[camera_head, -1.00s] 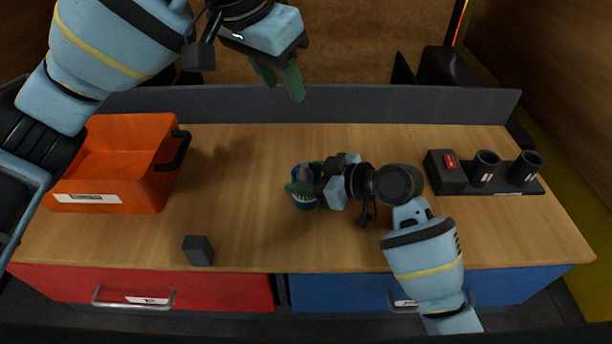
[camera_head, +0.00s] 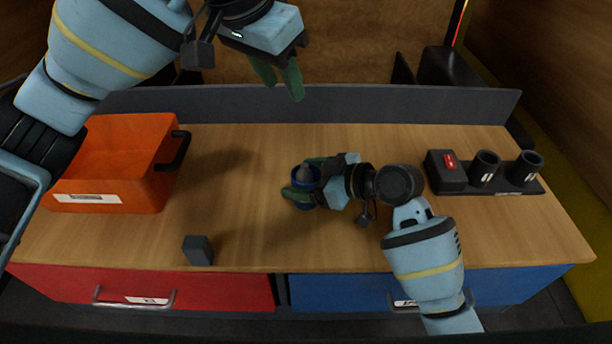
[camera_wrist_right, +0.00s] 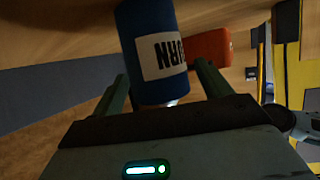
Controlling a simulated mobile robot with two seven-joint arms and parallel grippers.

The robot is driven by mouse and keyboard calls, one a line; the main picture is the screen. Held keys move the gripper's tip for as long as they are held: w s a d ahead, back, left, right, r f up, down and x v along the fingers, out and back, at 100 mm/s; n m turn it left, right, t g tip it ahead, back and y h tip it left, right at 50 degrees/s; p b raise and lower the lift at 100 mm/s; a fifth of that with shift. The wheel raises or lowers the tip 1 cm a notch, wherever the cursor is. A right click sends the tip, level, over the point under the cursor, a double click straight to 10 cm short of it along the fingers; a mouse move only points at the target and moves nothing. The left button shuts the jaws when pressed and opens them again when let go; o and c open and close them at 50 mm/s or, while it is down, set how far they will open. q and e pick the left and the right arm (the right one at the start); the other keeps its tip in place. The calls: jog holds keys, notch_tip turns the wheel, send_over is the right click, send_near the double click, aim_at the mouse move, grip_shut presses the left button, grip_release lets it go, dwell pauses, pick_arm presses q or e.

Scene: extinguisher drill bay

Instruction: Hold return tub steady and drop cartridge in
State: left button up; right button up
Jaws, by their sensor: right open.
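The blue cartridge (camera_head: 305,176), with a grey top, is at the middle of the worktop, between the fingers of my right gripper (camera_head: 306,178). In the right wrist view, the cartridge (camera_wrist_right: 154,60) shows a white label with dark letters and lies between two green fingers, which stand apart from it. My right gripper is open. The orange return tub (camera_head: 110,180), with a black handle on its right side, sits at the left of the worktop. My left gripper (camera_head: 284,88) hangs high above the back edge, right of the tub, its fingertips apart and empty.
A dark grey cube (camera_head: 198,250) lies near the front edge. A black holder with two cups (camera_head: 485,168) and a red switch (camera_head: 448,160) stands at the right. A low grey wall (camera_head: 340,104) runs along the back. The wood between tub and cartridge is clear.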

jog(key=v, duration=1.2)
